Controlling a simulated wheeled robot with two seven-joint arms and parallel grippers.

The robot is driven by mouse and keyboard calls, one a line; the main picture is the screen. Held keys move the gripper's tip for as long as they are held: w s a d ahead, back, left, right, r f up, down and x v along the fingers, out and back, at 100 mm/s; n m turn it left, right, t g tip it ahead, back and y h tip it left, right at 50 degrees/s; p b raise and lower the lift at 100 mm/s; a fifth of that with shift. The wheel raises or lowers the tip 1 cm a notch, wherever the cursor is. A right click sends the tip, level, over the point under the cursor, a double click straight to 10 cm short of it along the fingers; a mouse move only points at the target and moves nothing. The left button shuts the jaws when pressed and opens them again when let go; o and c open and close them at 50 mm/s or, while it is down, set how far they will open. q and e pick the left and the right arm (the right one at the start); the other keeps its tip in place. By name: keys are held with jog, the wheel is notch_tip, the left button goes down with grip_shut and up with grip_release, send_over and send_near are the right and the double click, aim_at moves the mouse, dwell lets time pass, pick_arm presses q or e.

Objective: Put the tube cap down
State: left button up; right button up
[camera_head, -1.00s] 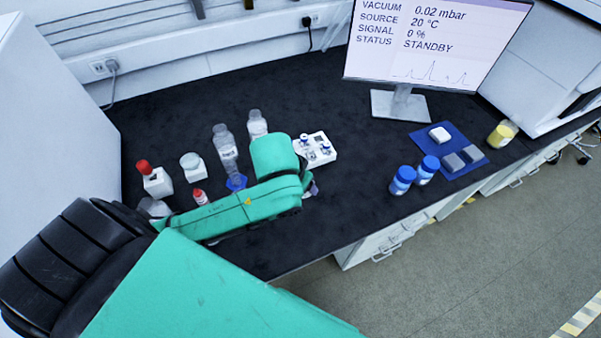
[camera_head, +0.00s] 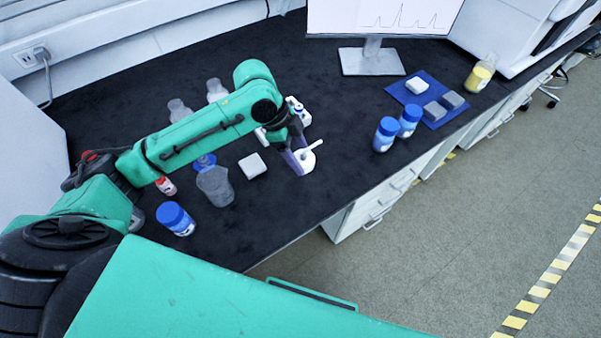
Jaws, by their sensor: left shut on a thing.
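My left gripper (camera_head: 300,158) points down over the black bench, right of the middle of the bottle group. Its fingers are shut on a small white piece (camera_head: 306,160), which I take to be the tube cap. A thin white stem sticks up from it to the right. The fingers hide part of it, and I cannot tell whether it touches the bench. My right gripper is not in view.
A white block (camera_head: 252,166), a clear bottle (camera_head: 216,187) and a blue-capped jar (camera_head: 175,219) stand left of the gripper. Two blue-capped bottles (camera_head: 386,134) stand to the right. A blue mat (camera_head: 407,96) holds several blocks. Bare bench lies between, with the front edge close by.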

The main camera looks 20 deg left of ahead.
aim_at(305, 181)
pick_arm(q)
notch_tip(305, 181, down, 8)
jog(key=shift+s+f, duration=0.1)
jog(key=o, duration=1.4)
jog(key=v, duration=1.2)
